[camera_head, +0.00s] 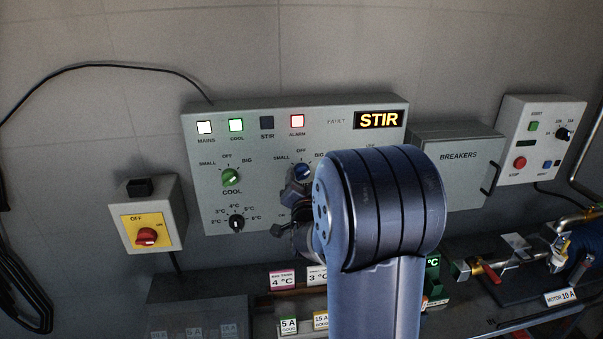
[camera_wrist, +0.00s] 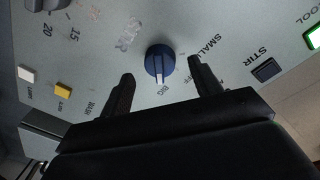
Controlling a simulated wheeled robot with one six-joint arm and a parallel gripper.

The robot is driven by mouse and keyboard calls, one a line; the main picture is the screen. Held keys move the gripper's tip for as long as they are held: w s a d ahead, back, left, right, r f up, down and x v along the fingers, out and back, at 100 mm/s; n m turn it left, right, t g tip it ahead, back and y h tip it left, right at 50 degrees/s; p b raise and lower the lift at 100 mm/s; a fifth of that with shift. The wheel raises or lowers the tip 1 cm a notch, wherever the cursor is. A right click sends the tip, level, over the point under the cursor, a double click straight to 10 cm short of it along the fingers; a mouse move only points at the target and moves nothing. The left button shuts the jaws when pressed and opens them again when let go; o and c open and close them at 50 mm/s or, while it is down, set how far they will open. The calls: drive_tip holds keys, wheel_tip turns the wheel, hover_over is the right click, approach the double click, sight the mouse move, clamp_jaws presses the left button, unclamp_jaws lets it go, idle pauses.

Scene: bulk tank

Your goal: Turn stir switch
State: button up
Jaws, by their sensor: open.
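The stir switch is a blue knob (camera_wrist: 158,60) with a white pointer mark, on the grey control panel (camera_head: 260,218). In the wrist view its mark points toward the BIG label. My gripper (camera_wrist: 161,71) is open, with one dark finger on each side of the knob and visible gaps to it. In the head view the blue knob (camera_head: 303,171) shows just above my gripper, partly covered by it. The STIR lamp (camera_head: 267,122) is dark, while the panel display (camera_head: 379,120) reads STIR in yellow.
The green COOL knob (camera_head: 231,177) is to the left, with a black temperature dial (camera_head: 237,223) below it. A yellow box with a red switch (camera_head: 146,236) stands further left. The breakers box (camera_head: 455,172) is on the right. My arm hides the panel's lower right.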

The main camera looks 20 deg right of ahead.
sight(302, 177)
drive_tip(key=shift+p+x, duration=0.4)
drive_tip(key=shift+x, duration=1.1)
drive_tip(key=shift+c, duration=0.2)
drive_tip(key=c, duration=1)
